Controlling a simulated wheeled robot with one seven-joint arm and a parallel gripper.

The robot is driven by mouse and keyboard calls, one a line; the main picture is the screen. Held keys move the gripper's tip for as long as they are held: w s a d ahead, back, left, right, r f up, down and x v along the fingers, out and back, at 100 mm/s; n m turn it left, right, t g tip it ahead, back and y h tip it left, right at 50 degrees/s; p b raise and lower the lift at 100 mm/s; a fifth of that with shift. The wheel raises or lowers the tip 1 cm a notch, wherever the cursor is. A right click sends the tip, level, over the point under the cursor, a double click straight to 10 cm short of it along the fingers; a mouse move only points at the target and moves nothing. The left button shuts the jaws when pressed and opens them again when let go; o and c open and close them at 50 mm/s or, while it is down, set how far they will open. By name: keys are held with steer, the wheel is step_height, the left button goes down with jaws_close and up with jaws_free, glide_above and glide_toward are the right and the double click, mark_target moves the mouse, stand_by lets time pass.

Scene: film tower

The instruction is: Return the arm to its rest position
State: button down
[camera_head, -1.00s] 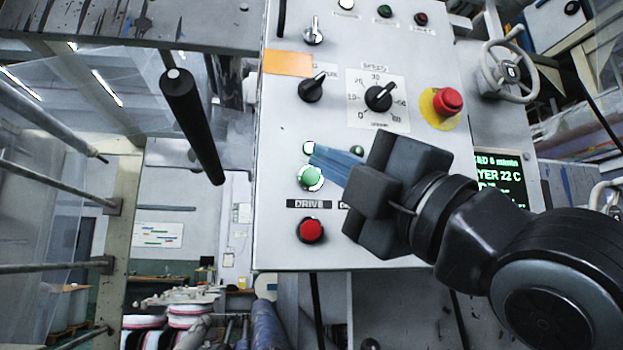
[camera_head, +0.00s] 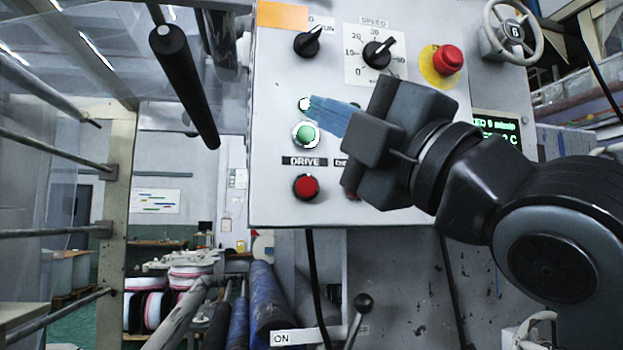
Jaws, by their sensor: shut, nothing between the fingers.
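My gripper (camera_head: 312,108) has blue fingers pressed together, shut and empty. My arm reaches in from the right and hides part of the panel, including most of a label right of the DRIVE label (camera_head: 304,161).
A red button (camera_head: 306,187), the speed knob (camera_head: 377,54), a red emergency stop (camera_head: 447,60) and a handwheel (camera_head: 512,32) are near the arm. A black roller (camera_head: 185,85) hangs left. A lever (camera_head: 361,305) stands below, by an ON plate (camera_head: 299,337).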

steer(key=s+d+f+m+t+h, duration=0.15)
steer(key=d+f+m+h, duration=0.3)
steer(key=f+m, duration=0.5)
steer(key=s+d+f+m+t+h, duration=0.1)
steer(key=d+f+m+t+h, duration=0.45)
steer(key=f, duration=0.75)
steer(key=s+d+f+m+g+h, duration=0.1)
steer(key=d+f+m+h, duration=0.3)
steer(key=f+m, duration=0.6)
steer(key=s+d+f+m+g+h, duration=0.1)
steer(key=s+d+f+g, duration=0.1)
steer(key=s+f, duration=0.5)
steer(key=s+d+f+m+g+h, duration=0.2)
steer(key=s+f, duration=0.5)
steer(key=s, duration=0.6)
steer(key=s+d+f+m+g+h, duration=0.1)
steer(key=s+d+f+g, duration=0.1)
steer(key=s+f, duration=0.4)
steer(key=s+d, duration=0.1)
steer(key=s, duration=0.4)
steer(key=shift+d+f+g+h, duration=0.3)
steer(key=shift+f, duration=0.1)
steer(key=shift+s, duration=0.1)
